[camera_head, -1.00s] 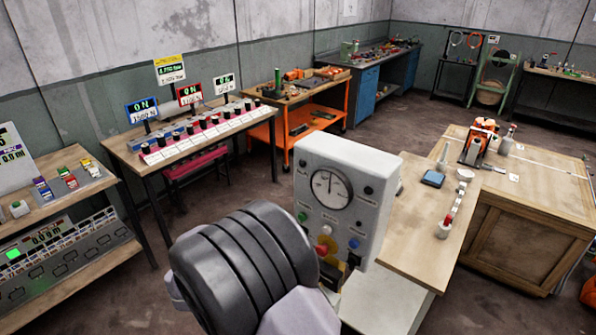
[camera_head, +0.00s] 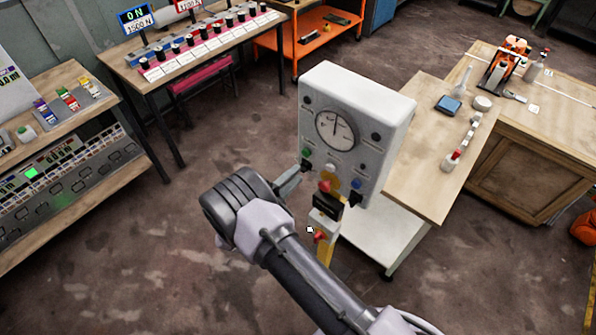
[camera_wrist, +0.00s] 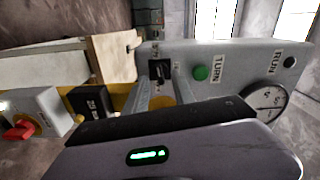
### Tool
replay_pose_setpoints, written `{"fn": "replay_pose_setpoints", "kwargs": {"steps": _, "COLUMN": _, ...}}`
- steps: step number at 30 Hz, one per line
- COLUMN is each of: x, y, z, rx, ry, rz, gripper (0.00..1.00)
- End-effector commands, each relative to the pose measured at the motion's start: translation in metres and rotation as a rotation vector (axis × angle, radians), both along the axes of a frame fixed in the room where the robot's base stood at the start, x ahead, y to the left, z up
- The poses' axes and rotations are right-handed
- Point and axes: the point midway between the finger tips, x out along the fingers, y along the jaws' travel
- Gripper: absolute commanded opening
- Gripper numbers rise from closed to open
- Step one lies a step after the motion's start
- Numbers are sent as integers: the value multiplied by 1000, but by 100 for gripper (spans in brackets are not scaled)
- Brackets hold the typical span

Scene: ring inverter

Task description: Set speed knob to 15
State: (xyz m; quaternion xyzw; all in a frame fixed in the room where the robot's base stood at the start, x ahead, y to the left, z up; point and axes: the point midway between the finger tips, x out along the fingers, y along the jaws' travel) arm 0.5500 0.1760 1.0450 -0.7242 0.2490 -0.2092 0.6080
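The grey-white control box (camera_head: 355,130) has a round dial gauge (camera_head: 335,129) on its front. Below the gauge at the left are a green button (camera_head: 305,153) and a small black knob (camera_head: 305,165). In the wrist view the black knob (camera_wrist: 159,70) shows beyond and between my fingers, with the green button (camera_wrist: 200,73) beside it and the gauge (camera_wrist: 265,102) to the right. My gripper (camera_wrist: 160,85) is open and empty, pointing at the panel; in the head view it (camera_head: 287,180) is just left of the knob. Contact cannot be told. No knob value is readable.
Lower on the box are a red knob (camera_head: 325,186) and a blue button (camera_head: 357,184). A black block (camera_head: 327,201) juts out below them. A wooden bench (camera_head: 430,170) stands close at the right. The floor (camera_head: 130,260) left of the box is clear.

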Motion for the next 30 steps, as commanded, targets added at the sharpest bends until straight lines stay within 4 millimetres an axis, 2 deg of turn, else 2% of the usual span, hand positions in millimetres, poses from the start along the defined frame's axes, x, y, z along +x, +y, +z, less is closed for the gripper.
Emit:
{"fn": "replay_pose_setpoints", "kwargs": {"steps": 6, "x": 15, "y": -12, "z": 0, "rx": 0, "ry": 2, "rz": 1, "gripper": 31}}
{"fn": "replay_pose_setpoints", "kwargs": {"steps": 14, "x": 17, "y": -13, "z": 0, "rx": -1, "ry": 1, "rz": 1, "gripper": 31}}
{"fn": "replay_pose_setpoints", "kwargs": {"steps": 19, "x": 17, "y": -13, "z": 0, "rx": -1, "ry": 1, "rz": 1, "gripper": 1}}
{"fn": "replay_pose_setpoints", "kwargs": {"steps": 30, "x": 17, "y": -13, "z": -1, "rx": 30, "ry": -23, "rz": 0, "gripper": 0}}
